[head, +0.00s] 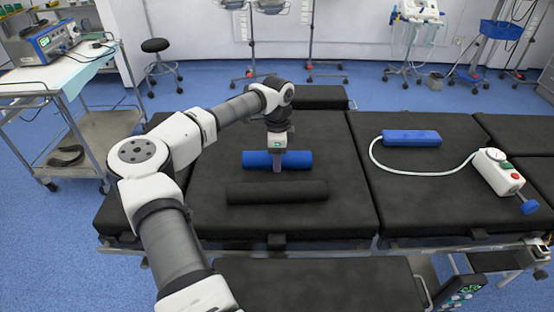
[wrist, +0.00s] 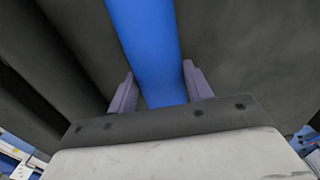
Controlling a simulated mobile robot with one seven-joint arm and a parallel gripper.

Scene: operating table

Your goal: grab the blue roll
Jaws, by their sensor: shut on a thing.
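The blue roll (head: 298,160) lies on the black operating table (head: 340,215), left of the table's middle in the head view. My gripper (head: 277,168) reaches down over the middle of the roll from above. In the wrist view the blue roll (wrist: 148,50) runs between the two purple-grey fingers of my gripper (wrist: 159,92), one on each side of it. The gripper is shut on the roll. The roll's underside is hidden, so I cannot tell whether it touches the table.
A black roll (head: 277,192) lies just in front of the blue roll. A blue cuff (head: 411,138) with a white tube and a white hand unit (head: 497,170) lies on the right part of the table. A trolley (head: 60,85) stands at the left.

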